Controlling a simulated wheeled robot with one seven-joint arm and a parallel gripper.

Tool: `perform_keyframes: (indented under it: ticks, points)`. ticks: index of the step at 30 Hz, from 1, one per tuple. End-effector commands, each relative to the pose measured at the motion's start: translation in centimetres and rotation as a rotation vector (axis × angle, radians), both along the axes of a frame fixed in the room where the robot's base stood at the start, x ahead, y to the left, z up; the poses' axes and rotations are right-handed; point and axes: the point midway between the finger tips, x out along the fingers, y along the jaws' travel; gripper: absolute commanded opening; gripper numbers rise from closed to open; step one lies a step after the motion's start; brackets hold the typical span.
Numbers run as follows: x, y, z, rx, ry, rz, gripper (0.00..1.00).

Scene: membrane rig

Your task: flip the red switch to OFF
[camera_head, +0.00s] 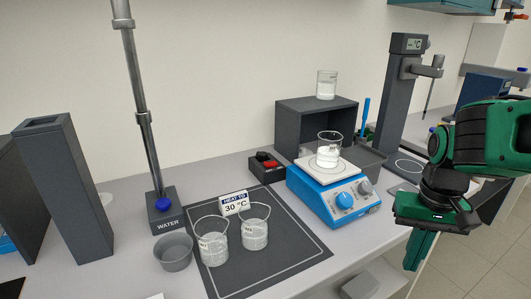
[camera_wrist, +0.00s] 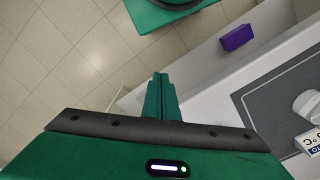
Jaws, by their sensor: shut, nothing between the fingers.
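The red switch (camera_head: 270,163) sits on top of a small dark box (camera_head: 263,171) on the bench, just left of the blue hotplate, in the head view. It is too small to tell which way it is tipped. My gripper (camera_head: 418,250) hangs at the right of the head view, past the bench's front edge, well apart from the switch. In the wrist view its green fingers (camera_wrist: 160,95) are together and empty, over the floor beside the bench. The switch is not in the wrist view.
A blue hotplate (camera_head: 325,203) bearing a beaker (camera_head: 328,155) stands between the switch and my gripper. A dark shelf (camera_head: 290,120) stands behind it. Two beakers (camera_head: 212,247) and a "HEAT TO 30 °C" sign (camera_head: 234,203) are on the dark mat (camera_head: 280,270). A purple block (camera_wrist: 236,38) shows in the wrist view.

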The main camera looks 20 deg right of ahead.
Motion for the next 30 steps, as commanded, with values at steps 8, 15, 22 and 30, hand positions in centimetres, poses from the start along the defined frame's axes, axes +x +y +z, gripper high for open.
perform_keyframes:
  ticks: [8,15,22,30]
  points:
    - [0.0,0.0,0.0,0.0,0.0,0.0,0.0]
    - [0.0,0.0,0.0,0.0,0.0,0.0,0.0]
    - [2.9,0.3,2.7,-0.002,-0.056,0.075,0.0]
    - [14.1,3.2,8.5,0.014,-0.17,0.313,0.0]
